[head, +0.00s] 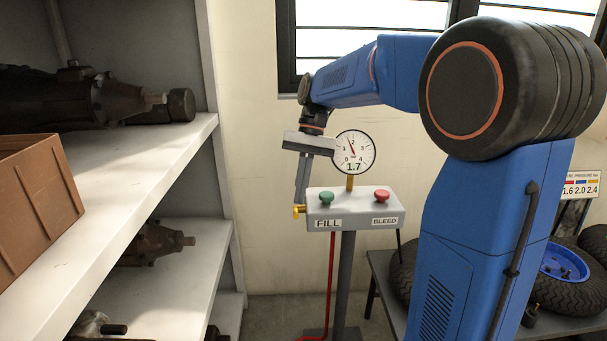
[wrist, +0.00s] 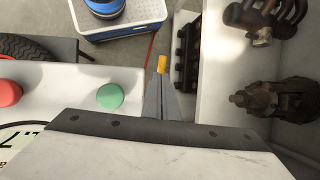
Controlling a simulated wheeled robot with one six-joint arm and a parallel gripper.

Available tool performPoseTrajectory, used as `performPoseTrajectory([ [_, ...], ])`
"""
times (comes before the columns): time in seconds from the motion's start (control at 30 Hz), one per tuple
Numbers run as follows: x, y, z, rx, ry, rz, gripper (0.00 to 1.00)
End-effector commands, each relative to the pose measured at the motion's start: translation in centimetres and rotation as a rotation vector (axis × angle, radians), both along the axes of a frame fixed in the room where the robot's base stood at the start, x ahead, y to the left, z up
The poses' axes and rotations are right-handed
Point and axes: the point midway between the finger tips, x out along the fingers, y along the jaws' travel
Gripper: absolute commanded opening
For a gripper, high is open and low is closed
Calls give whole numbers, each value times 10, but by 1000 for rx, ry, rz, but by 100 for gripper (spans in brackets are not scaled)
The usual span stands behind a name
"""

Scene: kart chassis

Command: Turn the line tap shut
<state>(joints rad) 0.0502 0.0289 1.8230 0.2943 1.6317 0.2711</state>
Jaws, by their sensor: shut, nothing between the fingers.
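The line tap (head: 298,211) shows as a small yellow piece at the left side of the grey control box (head: 350,222). In the wrist view the tap (wrist: 162,64) appears just beyond my fingertips. My gripper (head: 301,200) points down beside the box's left end, its fingers closed together and empty. In the wrist view my gripper (wrist: 161,80) has its tips close to the tap; I cannot tell if they touch it. The fingers hide part of the tap.
The box carries a green FILL button (head: 327,198), a red BLEED button (head: 381,196) and a round gauge (head: 354,152) reading 1.7. A shelf (head: 150,190) with machine parts and a brown crate (head: 38,205) stands at left. Tyres (head: 565,285) lie at right.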

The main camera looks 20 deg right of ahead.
Motion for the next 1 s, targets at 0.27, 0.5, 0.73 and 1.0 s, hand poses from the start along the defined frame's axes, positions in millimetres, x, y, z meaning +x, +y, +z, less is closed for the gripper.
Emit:
performPoseTrajectory([
  [0.27,-6,5,-16,0,-1,0,0],
  [0.5,-6,6,-17,0,-1,0,0],
  [0.73,-8,6,-18,-7,-23,0,0],
  [1.0,-18,10,-26,-55,-168,1,0],
])
